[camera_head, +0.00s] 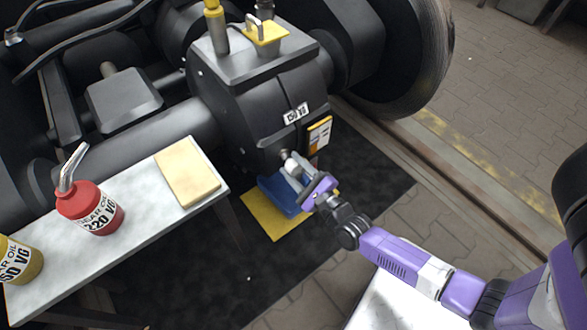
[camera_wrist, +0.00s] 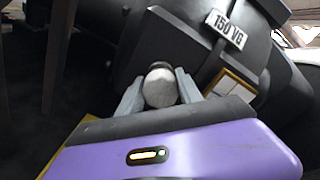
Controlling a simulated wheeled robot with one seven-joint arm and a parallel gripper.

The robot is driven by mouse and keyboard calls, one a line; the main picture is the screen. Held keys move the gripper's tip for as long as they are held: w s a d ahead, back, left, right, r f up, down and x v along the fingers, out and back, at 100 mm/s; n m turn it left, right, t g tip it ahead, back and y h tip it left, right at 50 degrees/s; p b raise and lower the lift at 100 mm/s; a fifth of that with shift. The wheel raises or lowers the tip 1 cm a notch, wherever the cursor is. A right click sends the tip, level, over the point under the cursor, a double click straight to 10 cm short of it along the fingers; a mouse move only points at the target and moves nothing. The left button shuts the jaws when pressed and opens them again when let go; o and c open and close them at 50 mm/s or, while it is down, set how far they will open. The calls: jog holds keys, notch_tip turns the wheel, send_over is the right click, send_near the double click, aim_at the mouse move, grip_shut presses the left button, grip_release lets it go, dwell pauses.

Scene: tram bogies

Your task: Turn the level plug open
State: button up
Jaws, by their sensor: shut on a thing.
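The level plug (camera_wrist: 160,88) is a pale round knob low on the front of the dark gearbox (camera_head: 255,115). In the wrist view it sits between the two grey fingers of my gripper (camera_wrist: 159,90), which are shut on it. In the head view my gripper (camera_head: 292,170) reaches the gearbox front from the lower right, and the plug is mostly hidden by the fingers. The plug's seat and thread are hidden.
A blue tray (camera_head: 280,197) and a yellow mat (camera_head: 266,218) lie below the gripper. A side table (camera_head: 150,215) at left holds a red oil can (camera_head: 90,208), a yellow oil can (camera_head: 18,262) and a tan pad (camera_head: 187,172). A label reading 150 VG (camera_wrist: 226,28) is on the gearbox.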

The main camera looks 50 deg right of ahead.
jog(key=shift+f+m, duration=0.1)
jog(key=shift+m, duration=0.2)
dwell(0.4)
jog(key=o, duration=1.4)
jog(key=shift+c, duration=0.2)
jog(key=p+v, duration=0.2)
jog(key=v, duration=0.5)
jog(key=shift+s, duration=0.4)
jog(key=shift+a, duration=0.15)
